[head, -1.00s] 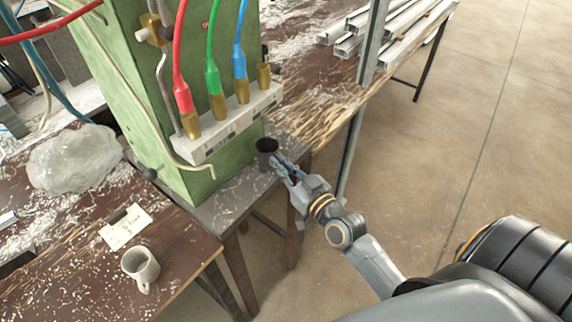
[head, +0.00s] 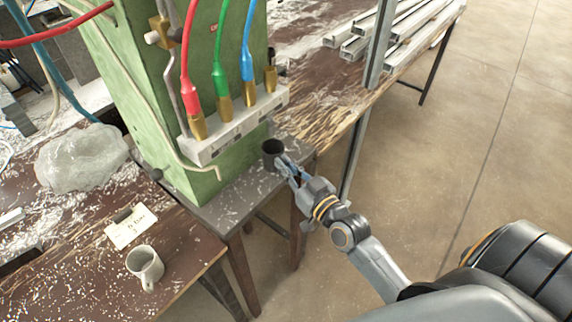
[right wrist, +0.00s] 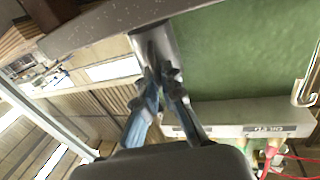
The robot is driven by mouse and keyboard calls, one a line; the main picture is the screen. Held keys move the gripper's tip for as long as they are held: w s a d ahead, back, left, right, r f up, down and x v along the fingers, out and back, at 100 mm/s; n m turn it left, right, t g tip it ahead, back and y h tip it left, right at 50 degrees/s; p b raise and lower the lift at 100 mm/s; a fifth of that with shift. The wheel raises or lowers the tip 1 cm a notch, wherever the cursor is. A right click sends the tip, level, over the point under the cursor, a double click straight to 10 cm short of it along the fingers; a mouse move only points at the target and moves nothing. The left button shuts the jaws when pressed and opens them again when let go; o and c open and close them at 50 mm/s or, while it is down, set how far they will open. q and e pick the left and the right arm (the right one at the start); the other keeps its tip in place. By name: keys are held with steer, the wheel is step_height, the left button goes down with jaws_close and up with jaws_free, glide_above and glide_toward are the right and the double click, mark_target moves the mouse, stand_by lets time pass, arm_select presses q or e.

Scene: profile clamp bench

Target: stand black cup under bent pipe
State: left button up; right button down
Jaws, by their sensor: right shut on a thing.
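The black cup (head: 272,152) is upright at the right side of the green machine, over the narrow grey bench. I cannot tell if its base touches the bench. My right gripper (head: 283,165) is shut on the cup from the front right. In the right wrist view the gripper's blue-grey fingers (right wrist: 158,85) meet on the dark cup (right wrist: 153,42). A thin cream bent pipe (head: 217,172) runs down the machine, its short end pointing down left of the cup. It also shows in the right wrist view (right wrist: 306,96). My left gripper is not in view.
The green machine (head: 185,178) carries a pale block (head: 235,125) with red, green and blue hoses above the bench (head: 236,204). A white mug (head: 145,266), a label card (head: 131,227) and a clear lump (head: 82,158) are on the left table. A metal post (head: 372,60) stands behind the gripper.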

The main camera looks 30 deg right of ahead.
steer(key=shift+f, duration=0.3)
stand_by(0.4)
steer(key=c, duration=1.4)
jaws_free()
steer(key=shift+s, duration=0.1)
steer(key=shift+s+d+p, duration=0.2)
steer(key=shift+s, duration=1.45)
steer(key=shift+s+d+p, duration=0.2)
steer(key=shift+s+d, duration=0.05)
steer(key=shift+s, duration=1.35)
steer(key=shift+s+d+p, duration=0.2)
steer(key=shift+s, duration=1.45)
